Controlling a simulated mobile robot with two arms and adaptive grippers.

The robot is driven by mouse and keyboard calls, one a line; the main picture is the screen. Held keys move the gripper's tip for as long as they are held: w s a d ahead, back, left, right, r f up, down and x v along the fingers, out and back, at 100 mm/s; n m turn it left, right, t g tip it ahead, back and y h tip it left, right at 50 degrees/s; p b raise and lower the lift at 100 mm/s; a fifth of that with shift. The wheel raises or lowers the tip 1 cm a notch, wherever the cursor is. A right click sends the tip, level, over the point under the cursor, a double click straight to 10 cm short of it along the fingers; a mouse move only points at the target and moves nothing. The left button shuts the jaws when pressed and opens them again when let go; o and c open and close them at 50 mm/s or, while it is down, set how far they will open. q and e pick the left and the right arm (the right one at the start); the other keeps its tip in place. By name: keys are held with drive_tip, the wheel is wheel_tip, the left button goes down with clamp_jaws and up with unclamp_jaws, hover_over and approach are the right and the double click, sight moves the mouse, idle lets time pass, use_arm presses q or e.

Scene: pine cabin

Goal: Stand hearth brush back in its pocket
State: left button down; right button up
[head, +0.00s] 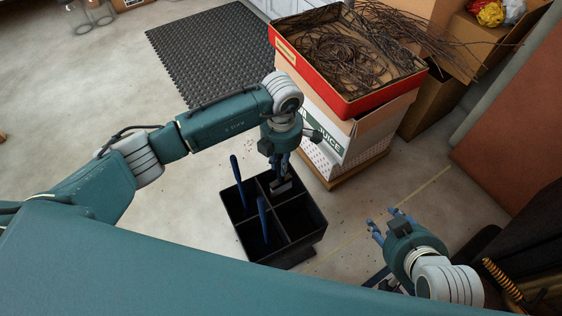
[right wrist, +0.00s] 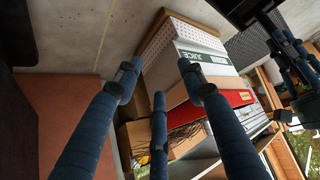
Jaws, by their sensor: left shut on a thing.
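The black caddy (head: 318,224) stands on the floor and is divided into square pockets. My left gripper (head: 279,164) points down over its back right pocket, shut on a mostly hidden thing, which I take for the hearth brush (head: 281,187). A grey part of it shows below the fingers at that pocket's mouth; how deep it sits I cannot tell. One blue-handled tool (head: 238,182) stands in the back left pocket and another (head: 263,217) in the front left. My right gripper (head: 388,224) is open and empty, right of the caddy; its spread fingers (right wrist: 158,95) show in the right wrist view.
A stack of boxes with a red tray (head: 312,78) of twigs on top stands just behind the caddy. Cardboard boxes (head: 430,105) are beyond it. A dark ribbed mat (head: 215,55) lies at the back. The floor left of the caddy is clear.

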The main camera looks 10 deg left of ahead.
use_arm(q)
wheel_tip(320, 180, down, 3)
drive_tip(key=shift+r+b, duration=0.2)
drive_tip(key=shift+b, duration=0.7)
drive_tip(key=shift+f, duration=0.1)
use_arm(e)
drive_tip(key=w+a+r+t+y, duration=0.1)
drive_tip(key=w+a+r+t, duration=0.2)
drive_tip(key=w+r+t, duration=0.2)
drive_tip(key=shift+w+a+r+y, duration=0.15)
drive_tip(key=shift+w+r+y, duration=0.15)
drive_tip(key=shift+w+r, duration=1.5)
drive_tip(key=shift+s+r, duration=0.1)
use_arm(q)
drive_tip(key=c, duration=1.5)
unclamp_jaws()
drive_tip(key=shift+c, duration=0.2)
wheel_tip(320, 180, up, 12)
